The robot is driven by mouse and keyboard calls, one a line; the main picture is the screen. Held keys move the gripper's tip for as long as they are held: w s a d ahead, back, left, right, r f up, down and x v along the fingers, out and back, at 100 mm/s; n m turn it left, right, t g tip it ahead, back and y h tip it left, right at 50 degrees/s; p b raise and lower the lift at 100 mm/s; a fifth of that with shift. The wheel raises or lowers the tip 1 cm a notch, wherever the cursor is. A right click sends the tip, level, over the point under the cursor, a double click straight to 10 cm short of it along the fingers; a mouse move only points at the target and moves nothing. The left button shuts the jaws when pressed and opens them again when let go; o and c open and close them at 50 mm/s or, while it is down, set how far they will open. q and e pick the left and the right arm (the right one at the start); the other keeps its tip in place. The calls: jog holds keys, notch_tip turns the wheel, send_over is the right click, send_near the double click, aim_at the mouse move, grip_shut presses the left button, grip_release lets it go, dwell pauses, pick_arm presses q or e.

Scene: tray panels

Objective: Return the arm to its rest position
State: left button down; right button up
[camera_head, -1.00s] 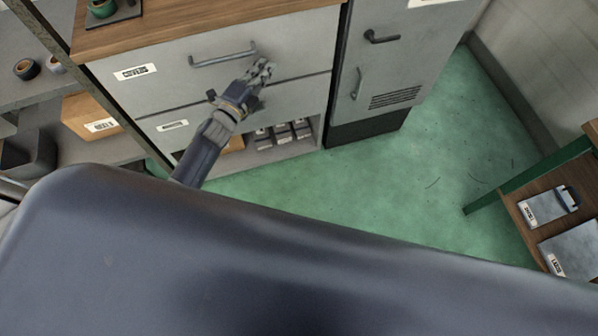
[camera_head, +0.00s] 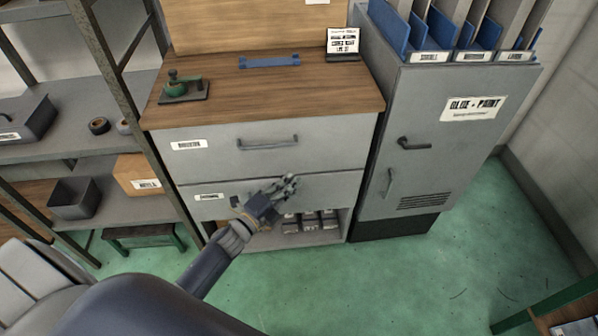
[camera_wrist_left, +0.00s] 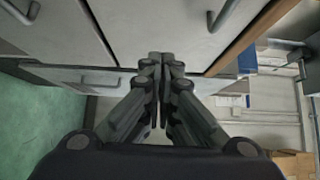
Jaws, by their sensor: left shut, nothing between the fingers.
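My left gripper (camera_head: 287,186) shows in the head view in front of the lower drawer of a grey cabinet, below the upper drawer's handle (camera_head: 268,142). In the left wrist view, the gripper's fingers (camera_wrist_left: 159,58) are closed together with nothing between them. Drawer fronts lie beyond the fingertips. My left arm (camera_head: 216,262) comes in from the lower left, stretched toward the cabinet. My right gripper is not in view.
A wooden top (camera_head: 225,96) on the cabinet holds a green tool (camera_head: 183,88) and a blue bar (camera_head: 269,61). A grey locker (camera_head: 425,150) stands right of it. Shelving (camera_head: 60,146) stands left. Green floor (camera_head: 400,285) is clear at the right front.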

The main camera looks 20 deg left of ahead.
pick_arm(q)
jog(key=s+f+n+g+y, duration=0.25)
jog(key=s+f+n, duration=0.25)
jog(key=s+f, duration=0.6)
jog(key=s+f+n+g+y, duration=0.1)
jog(key=s+f+n+g, duration=0.4)
jog(key=f, duration=0.9)
jog(key=s+d+f+n+g, duration=0.1)
jog(key=s+f, duration=0.4)
jog(key=s, duration=0.5)
jog(key=s+d+f+n+g, duration=0.1)
jog(key=s+f+n+g, duration=0.3)
jog(key=s, duration=0.7)
jog(key=s+d+f+n+g+p, duration=0.1)
jog(key=s+f+n+g, duration=0.2)
jog(key=s+f, duration=0.4)
jog(key=s+g+y, duration=0.1)
jog(key=s, duration=0.3)
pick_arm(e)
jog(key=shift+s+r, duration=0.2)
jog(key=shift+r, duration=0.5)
pick_arm(q)
jog(key=shift+d, duration=0.1)
